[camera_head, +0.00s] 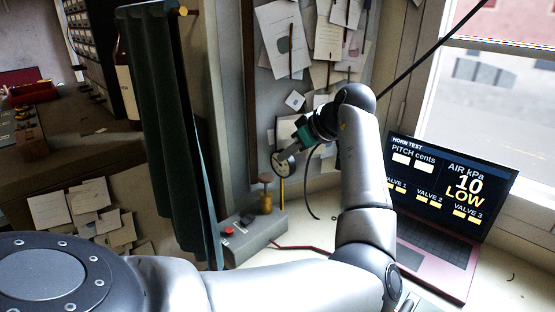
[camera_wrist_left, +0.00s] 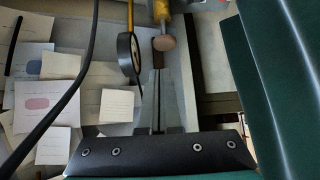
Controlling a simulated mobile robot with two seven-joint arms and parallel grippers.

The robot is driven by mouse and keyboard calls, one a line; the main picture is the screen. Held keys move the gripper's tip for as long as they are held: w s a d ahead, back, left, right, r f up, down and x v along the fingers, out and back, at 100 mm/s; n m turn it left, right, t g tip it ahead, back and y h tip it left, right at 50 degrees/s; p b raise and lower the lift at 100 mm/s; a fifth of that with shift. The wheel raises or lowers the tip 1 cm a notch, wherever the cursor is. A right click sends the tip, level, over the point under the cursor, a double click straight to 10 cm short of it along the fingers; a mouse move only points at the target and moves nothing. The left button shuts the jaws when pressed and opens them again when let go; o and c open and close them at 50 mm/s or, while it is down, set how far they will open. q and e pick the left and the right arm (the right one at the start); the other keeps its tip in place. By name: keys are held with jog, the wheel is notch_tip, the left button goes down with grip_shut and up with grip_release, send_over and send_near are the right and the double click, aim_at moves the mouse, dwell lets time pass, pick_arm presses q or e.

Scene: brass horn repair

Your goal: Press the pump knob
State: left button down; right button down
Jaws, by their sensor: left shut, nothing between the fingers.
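The pump knob (camera_head: 266,179) is a round brown cap on a brass cylinder (camera_head: 266,202), upright on a grey box (camera_head: 255,240). The knob also shows in the left wrist view (camera_wrist_left: 164,42), with the brass part beyond it. My left gripper (camera_wrist_left: 158,60) is shut and empty, its fingertips lined up with the knob in that view. Whether they touch it I cannot tell. In the head view the fingers are partly hidden near a round gauge (camera_head: 283,164). My right gripper is not in view.
The gauge stands close to the knob (camera_wrist_left: 127,54). A red button (camera_head: 229,231) is on the box. A laptop (camera_head: 450,200) at right reads air 10 kPa, LOW. A green curtain (camera_head: 160,120) hangs left of the box. A black cable (camera_wrist_left: 75,85) crosses the wrist view.

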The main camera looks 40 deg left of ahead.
pick_arm(q)
jog(key=v, duration=0.3)
dwell(0.4)
dwell(1.6)
